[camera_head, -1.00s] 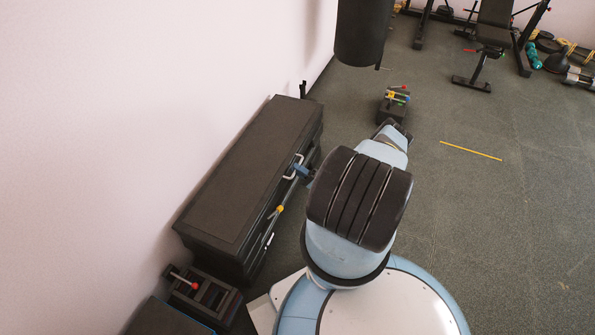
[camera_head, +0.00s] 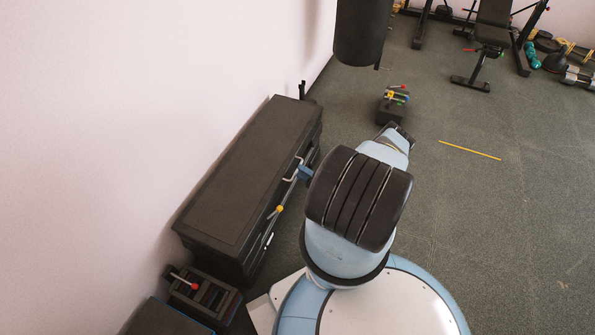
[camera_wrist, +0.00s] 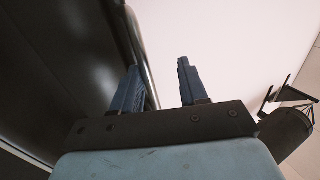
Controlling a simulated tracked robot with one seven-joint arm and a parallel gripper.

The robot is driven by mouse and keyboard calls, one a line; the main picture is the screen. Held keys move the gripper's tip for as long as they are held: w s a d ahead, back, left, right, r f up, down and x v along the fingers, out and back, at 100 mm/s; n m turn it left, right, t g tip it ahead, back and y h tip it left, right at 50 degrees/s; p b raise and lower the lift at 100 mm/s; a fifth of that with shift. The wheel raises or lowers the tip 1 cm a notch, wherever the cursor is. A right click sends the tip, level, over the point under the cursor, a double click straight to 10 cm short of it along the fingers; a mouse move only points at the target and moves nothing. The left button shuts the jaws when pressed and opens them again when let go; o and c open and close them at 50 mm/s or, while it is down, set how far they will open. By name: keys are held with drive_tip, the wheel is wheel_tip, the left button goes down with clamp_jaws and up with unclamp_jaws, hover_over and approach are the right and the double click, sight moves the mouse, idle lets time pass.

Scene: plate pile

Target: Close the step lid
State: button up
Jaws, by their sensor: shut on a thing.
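The step is a long black box against the wall, with a flat dark lid (camera_head: 245,165) on top. The lid looks level or nearly so; I cannot tell if a small gap stays under its front edge. A pale metal handle (camera_head: 291,179) is on its front side. My gripper (camera_head: 305,174) is at this handle, mostly hidden by my arm. In the wrist view, my gripper's two blue fingers (camera_wrist: 158,85) stand on either side of the metal handle bar (camera_wrist: 138,45), which lies close along the left finger. A dark panel (camera_wrist: 65,60) fills the left of that view.
A rod with a yellow piece (camera_head: 280,209) is at the box front. A black rack with a red knob (camera_head: 195,286) stands at its near end. A punching bag (camera_head: 363,32) hangs beyond it. The floor at right is clear around a yellow strip (camera_head: 470,150).

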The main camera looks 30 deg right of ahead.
drive_tip(key=shift+v, duration=2.75)
drive_tip(key=shift+w, duration=0.1)
